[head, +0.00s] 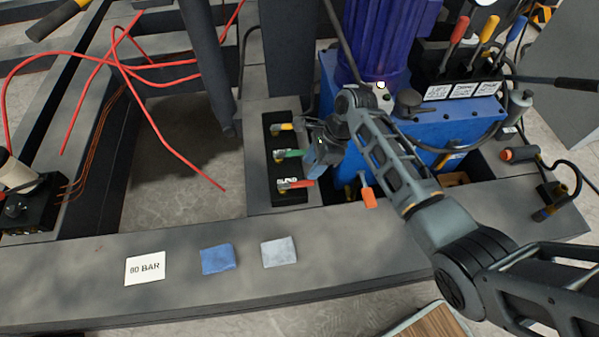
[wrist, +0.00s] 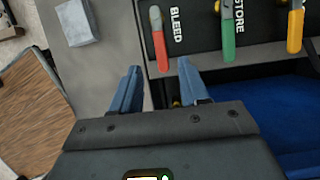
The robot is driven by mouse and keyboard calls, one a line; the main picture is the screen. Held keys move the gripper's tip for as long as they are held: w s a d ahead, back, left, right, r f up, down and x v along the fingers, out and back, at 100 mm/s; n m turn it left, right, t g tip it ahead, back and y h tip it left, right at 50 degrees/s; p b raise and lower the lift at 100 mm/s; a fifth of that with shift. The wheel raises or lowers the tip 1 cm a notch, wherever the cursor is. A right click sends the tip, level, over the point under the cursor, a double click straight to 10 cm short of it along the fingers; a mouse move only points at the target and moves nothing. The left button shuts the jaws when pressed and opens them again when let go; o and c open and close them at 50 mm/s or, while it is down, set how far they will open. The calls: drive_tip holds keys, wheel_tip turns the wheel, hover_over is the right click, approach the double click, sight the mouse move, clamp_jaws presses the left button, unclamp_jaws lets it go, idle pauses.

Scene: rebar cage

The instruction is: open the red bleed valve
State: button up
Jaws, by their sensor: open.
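The red bleed valve handle (head: 297,184) is the front one of three levers on a black panel, beside a BLEED label. In the wrist view the red handle (wrist: 160,42) lies just beyond my fingertips, with its free end toward them. My gripper (head: 318,160) hangs close to the right side of the panel in the head view. The handle's tip appears near the gap, apart from or barely reaching the fingers; contact is unclear.
A green lever (wrist: 229,38) and a yellow lever (wrist: 295,28) stand beside the red one. The blue pump unit (head: 345,185) is right of the panel. An 80 BAR card (head: 145,268), a blue cloth (head: 217,259) and a grey cloth (head: 278,252) lie on the front beam.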

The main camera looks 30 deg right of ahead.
sight(298, 184)
drive_tip(key=b+x, duration=0.3)
drive_tip(key=x, duration=0.4)
drive_tip(key=shift+f, duration=0.4)
drive_tip(key=shift+a, duration=0.1)
clamp_jaws()
